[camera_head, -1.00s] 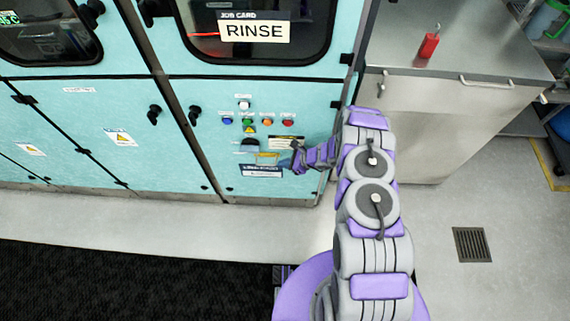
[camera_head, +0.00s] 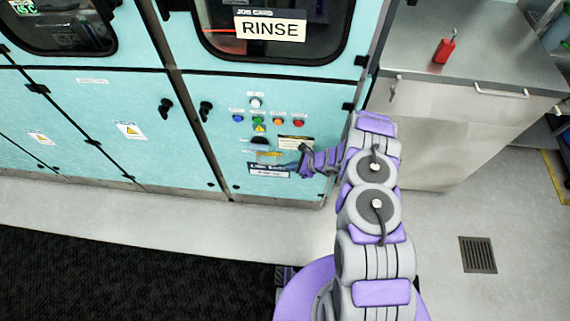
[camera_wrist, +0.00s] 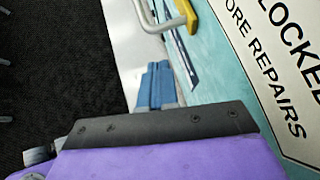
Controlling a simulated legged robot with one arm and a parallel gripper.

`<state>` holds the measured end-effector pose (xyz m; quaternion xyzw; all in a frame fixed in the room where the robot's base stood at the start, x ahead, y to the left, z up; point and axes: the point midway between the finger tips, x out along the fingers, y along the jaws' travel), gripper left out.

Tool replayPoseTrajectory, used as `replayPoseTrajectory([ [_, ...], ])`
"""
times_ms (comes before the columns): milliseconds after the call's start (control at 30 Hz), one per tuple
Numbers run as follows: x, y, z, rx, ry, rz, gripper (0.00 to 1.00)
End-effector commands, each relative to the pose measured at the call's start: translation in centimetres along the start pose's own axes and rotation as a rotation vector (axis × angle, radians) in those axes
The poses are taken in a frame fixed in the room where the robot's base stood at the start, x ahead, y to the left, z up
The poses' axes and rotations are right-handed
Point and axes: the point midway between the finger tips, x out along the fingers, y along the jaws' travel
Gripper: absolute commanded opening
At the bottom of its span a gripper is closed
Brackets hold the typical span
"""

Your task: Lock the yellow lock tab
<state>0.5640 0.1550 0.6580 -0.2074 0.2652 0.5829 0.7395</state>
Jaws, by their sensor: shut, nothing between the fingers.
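The yellow lock tab (camera_head: 268,154) shows small on the lower front of the teal cabinet, below the dark handle recess. In the wrist view a yellow piece (camera_wrist: 186,16) stands at the top, beside a bent grey metal bar. My gripper (camera_head: 302,161) is shut and empty, just right of the tab in the head view. Whether it touches the tab or the panel cannot be told. In the wrist view my gripper's dark plate and purple body (camera_wrist: 165,125) fill the bottom and hide what lies behind them.
A row of coloured buttons (camera_head: 268,120) sits above the tab. A white warning sign (camera_wrist: 285,75) is close on the right in the wrist view. A blue part (camera_wrist: 157,85) there is unclear. A steel counter (camera_head: 450,120) stands right of the cabinet. The grey floor in front is clear.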

Motion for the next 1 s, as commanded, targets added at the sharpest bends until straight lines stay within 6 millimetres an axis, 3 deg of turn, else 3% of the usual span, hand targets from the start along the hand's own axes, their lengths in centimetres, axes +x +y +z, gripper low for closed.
replayPoseTrajectory([
  [33,-1.0,-0.1,-0.7,0.004,0.000,-0.005,0.00],
  [200,-5.3,-0.4,-0.2,0.000,-0.004,-0.009,0.00],
  [500,-9.6,-0.1,-0.3,0.003,-0.001,-0.004,0.00],
  [1000,-10.4,-0.1,-0.4,0.002,-0.001,-0.002,0.00],
])
